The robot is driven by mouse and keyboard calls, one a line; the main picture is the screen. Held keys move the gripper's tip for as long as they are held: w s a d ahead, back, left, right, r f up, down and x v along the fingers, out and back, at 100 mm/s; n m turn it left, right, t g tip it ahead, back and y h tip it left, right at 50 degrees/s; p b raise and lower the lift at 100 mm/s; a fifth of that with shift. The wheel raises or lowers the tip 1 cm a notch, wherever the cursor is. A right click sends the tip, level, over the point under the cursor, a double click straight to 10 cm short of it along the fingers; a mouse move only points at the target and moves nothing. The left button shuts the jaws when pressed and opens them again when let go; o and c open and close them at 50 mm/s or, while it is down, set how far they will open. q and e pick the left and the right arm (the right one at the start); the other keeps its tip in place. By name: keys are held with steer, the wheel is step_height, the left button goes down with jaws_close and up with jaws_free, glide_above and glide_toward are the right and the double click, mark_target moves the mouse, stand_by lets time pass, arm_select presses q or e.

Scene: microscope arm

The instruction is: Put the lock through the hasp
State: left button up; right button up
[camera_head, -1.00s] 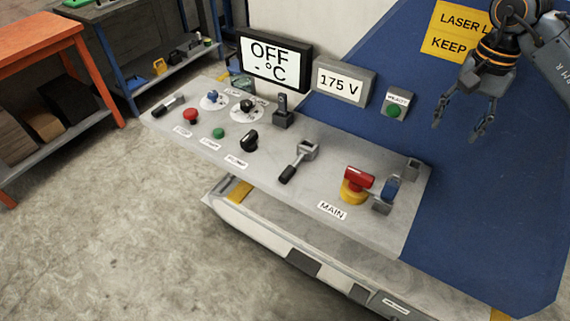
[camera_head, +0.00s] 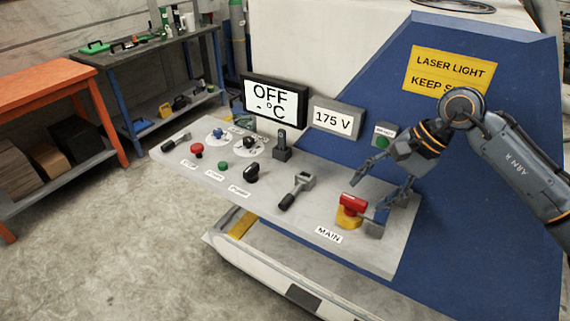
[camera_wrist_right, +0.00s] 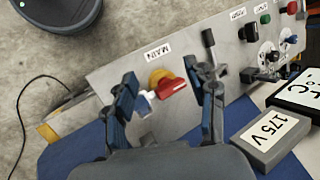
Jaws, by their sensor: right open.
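The lock appears to be the small blue padlock (camera_head: 380,216) beside the MAIN switch, at the right end of the grey panel. In the right wrist view its blue body (camera_wrist_right: 143,108) and pale shackle show beside the red handle. The MAIN switch has a red handle (camera_head: 353,204) on a yellow base (camera_head: 347,219); it also shows in the right wrist view (camera_wrist_right: 171,88). I cannot make out the hasp clearly. My right gripper (camera_head: 369,190) is open above the switch and lock. In the wrist view its fingers (camera_wrist_right: 168,82) straddle them, with the lock nearer the left finger. My left gripper is out of view.
A lever with a black grip (camera_head: 290,197) stands left of the switch, close to a finger in the wrist view. The 175 V box (camera_head: 336,121) and OFF display (camera_head: 273,99) stand behind the panel. Several knobs and buttons fill its left part.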

steer(key=s+a+r+m+t+y, duration=0.1)
steer(key=a+r+m+y, duration=0.3)
steer(key=a, duration=0.5)
steer(key=s+a+r+m+t+y, duration=0.2)
steer(key=a+r+m+y, duration=0.3)
steer(key=a+y, duration=0.3)
steer(key=shift+s+a+r+m+y, duration=0.15)
steer(key=shift+s+a+m+y, duration=0.35)
steer(key=shift+m, duration=0.4)
steer(key=shift+w+d, duration=0.1)
steer(key=shift+d, duration=0.05)
